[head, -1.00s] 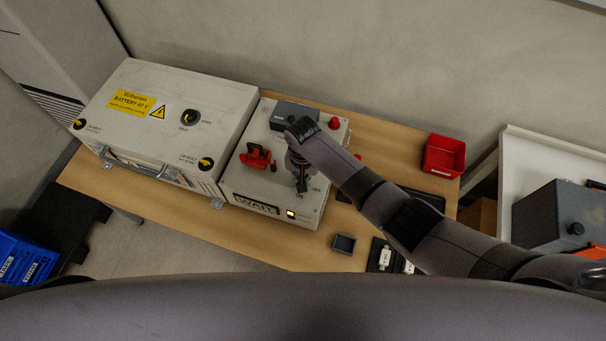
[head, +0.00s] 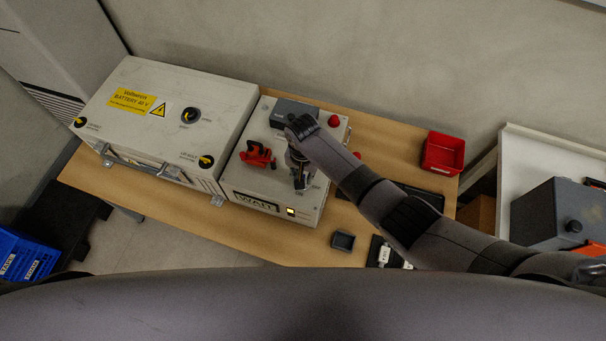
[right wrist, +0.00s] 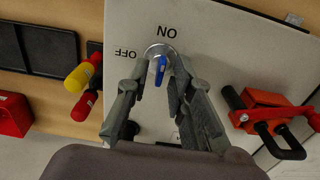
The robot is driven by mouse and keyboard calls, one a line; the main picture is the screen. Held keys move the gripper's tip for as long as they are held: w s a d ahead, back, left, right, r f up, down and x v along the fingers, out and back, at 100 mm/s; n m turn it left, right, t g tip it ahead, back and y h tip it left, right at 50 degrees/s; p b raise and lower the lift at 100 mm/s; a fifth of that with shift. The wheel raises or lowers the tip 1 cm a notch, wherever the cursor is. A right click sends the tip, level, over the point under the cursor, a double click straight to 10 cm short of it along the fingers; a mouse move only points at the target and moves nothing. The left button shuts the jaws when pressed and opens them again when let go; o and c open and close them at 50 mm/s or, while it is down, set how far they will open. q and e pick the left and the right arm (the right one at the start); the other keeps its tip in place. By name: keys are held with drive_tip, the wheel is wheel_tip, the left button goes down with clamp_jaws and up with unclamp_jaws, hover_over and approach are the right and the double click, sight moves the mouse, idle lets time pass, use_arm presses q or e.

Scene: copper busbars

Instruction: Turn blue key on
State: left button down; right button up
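The blue key (right wrist: 160,70) sits in a round metal switch on the light top of the control box (head: 241,188). ON and OFF are printed beside the switch and read upside down in the right wrist view. The key's blue part lies on the side away from the ON mark, roughly in line with it. My right gripper (right wrist: 160,62) is open, with one finger on each side of the key and gaps showing. In the head view the right gripper (head: 300,182) hangs over the box's front right part and hides the key. My left gripper is in neither view.
A red lockout-like handle (head: 257,154) stands on the box beside my gripper. A red button (head: 334,121) and a grey block (head: 290,112) are behind. A large battery case (head: 226,107) stands left. A red bin (head: 443,153) and a small dark tray (head: 343,241) are on the table.

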idle(0.3)
wheel_tip(320, 180, up, 12)
idle(0.4)
idle(0.5)
